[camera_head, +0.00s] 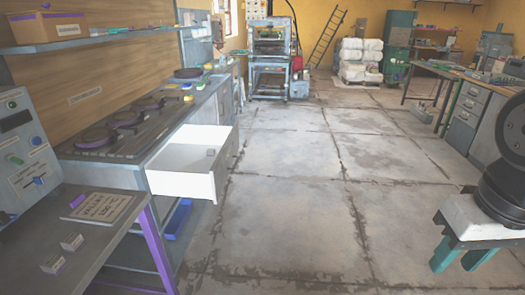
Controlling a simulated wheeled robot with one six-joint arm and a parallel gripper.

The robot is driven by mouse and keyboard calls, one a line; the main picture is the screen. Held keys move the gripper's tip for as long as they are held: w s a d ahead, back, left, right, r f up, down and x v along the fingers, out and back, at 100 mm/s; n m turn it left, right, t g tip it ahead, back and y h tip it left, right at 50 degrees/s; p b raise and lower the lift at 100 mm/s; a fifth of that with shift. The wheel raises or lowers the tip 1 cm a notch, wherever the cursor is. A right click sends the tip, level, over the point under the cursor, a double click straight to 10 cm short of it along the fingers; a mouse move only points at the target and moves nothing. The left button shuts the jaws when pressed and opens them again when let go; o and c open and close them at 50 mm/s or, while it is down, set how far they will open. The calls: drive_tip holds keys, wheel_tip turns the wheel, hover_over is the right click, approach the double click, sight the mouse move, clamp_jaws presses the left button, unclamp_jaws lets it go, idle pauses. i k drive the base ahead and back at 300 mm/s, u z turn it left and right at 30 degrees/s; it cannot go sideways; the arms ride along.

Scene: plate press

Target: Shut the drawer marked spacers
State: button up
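A white drawer (183,183) is pulled well out of the left-hand bench, sticking out over the floor. A dark rounded part at the right edge looks like a piece of my arm. My gripper's fingers are not in view.
The bench (128,150) bears purple-rimmed round plates. A grey table (80,235) with a sign and small blocks stands nearer, left. Floor (300,215) between is clear. A drawer cabinet (463,118) stands farther right.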

sight(182, 167)
drive_tip(key=u, duration=0.05)
drive_tip(key=i, duration=1.3)
drive_tip(key=u, duration=0.8)
